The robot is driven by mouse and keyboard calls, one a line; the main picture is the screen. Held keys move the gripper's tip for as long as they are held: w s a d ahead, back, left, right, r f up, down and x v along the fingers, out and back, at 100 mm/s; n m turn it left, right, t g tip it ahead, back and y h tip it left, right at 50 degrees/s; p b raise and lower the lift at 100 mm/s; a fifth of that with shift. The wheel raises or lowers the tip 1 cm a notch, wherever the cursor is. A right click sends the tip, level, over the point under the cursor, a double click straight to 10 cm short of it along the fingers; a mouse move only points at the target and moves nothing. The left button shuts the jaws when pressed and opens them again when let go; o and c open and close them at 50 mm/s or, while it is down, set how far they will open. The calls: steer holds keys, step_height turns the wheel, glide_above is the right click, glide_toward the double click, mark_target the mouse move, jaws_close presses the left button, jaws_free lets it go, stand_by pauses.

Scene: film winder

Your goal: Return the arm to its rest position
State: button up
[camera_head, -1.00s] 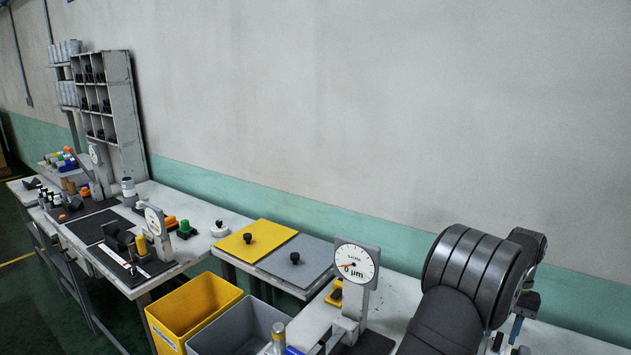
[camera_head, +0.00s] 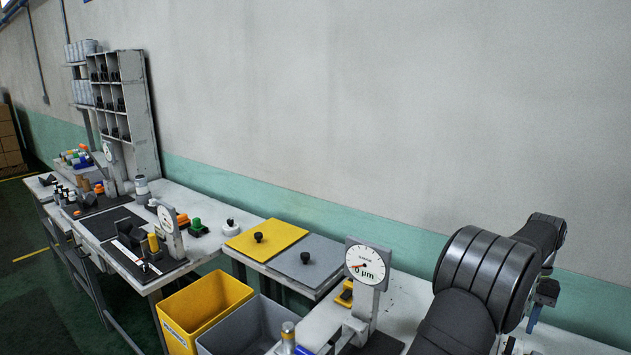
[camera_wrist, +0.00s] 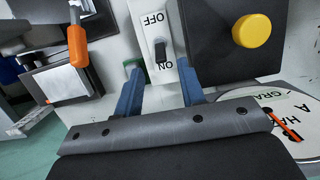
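My arm's dark links fill the lower right of the head view, over the right end of the bench. My gripper (camera_wrist: 160,68) shows its two blue fingers in the wrist view, spread apart with nothing held between them. In the head view only part of the gripper (camera_head: 533,318) shows, pointing down beside the arm link. Beyond the fingertips in the wrist view is a white ON/OFF switch plate (camera_wrist: 153,20) with a black toggle. I cannot tell the distance to it.
A yellow button (camera_wrist: 252,30) on a black box lies right of the fingers. An orange-handled thing (camera_wrist: 78,46) is at left. A µm dial gauge (camera_head: 367,264) stands left of my arm. Yellow (camera_head: 205,305) and grey bins sit in front of the bench. The wall behind is bare.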

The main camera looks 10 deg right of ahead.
mark_target(510, 347)
steer(key=v, duration=1.2)
steer(key=x, duration=1.8)
steer(key=shift+a, duration=0.1)
steer(key=shift+s+r, duration=0.1)
steer(key=shift+r, duration=0.1)
steer(key=shift+s+a+t+h, duration=0.25)
steer(key=shift+t+h, duration=0.55)
steer(key=shift+s+a+f+t+h, duration=0.1)
steer(key=shift+s+a+t+h, duration=0.1)
steer(key=shift+t+h, duration=0.4)
steer(key=shift+s+a+r+t+h, duration=0.1)
steer(key=shift+s+a+t+h, duration=0.1)
steer(key=shift+t+h, duration=0.4)
steer(key=shift+s+a+f+t+h, duration=0.1)
steer(key=shift+s+a+t+h, duration=0.1)
steer(key=shift+t+h, duration=0.4)
steer(key=v, duration=0.8)
steer(key=shift+r, duration=0.2)
